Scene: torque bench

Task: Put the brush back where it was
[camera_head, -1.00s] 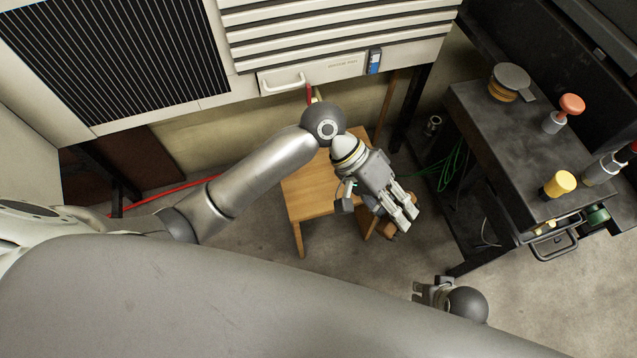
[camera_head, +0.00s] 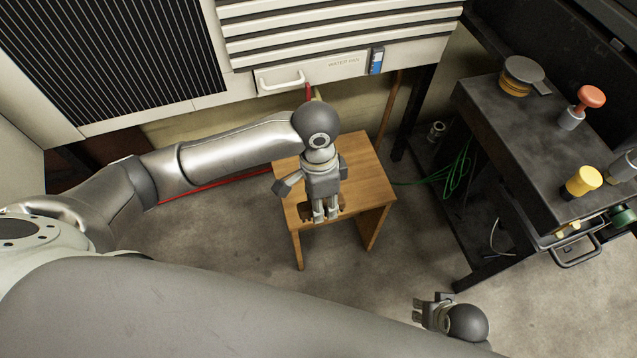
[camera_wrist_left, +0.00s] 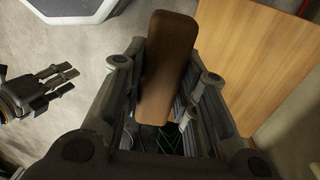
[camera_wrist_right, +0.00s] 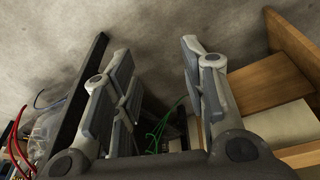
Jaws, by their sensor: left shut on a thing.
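The brush shows as a brown block (camera_wrist_left: 168,65) between the fingers of my left gripper in the left wrist view. My left gripper (camera_head: 325,215) is shut on it, fingers pointing toward the front of the picture. In the head view the gripper is over the front part of a small wooden table (camera_head: 362,172); only small brown parts of the brush show beside the fingers. I cannot tell whether the brush touches the tabletop. My right gripper (camera_head: 420,311) is open and empty, low at the front right; its spread fingers show in the right wrist view (camera_wrist_right: 155,85).
A dark workbench (camera_head: 500,130) stands at the right, with a yellow-topped item (camera_head: 583,181), an orange-topped item (camera_head: 590,97) and a round grey-topped item (camera_head: 522,72). A white cabinet (camera_head: 330,67) is behind the table. Green cable (camera_head: 458,170) lies on the floor. Floor in front is clear.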

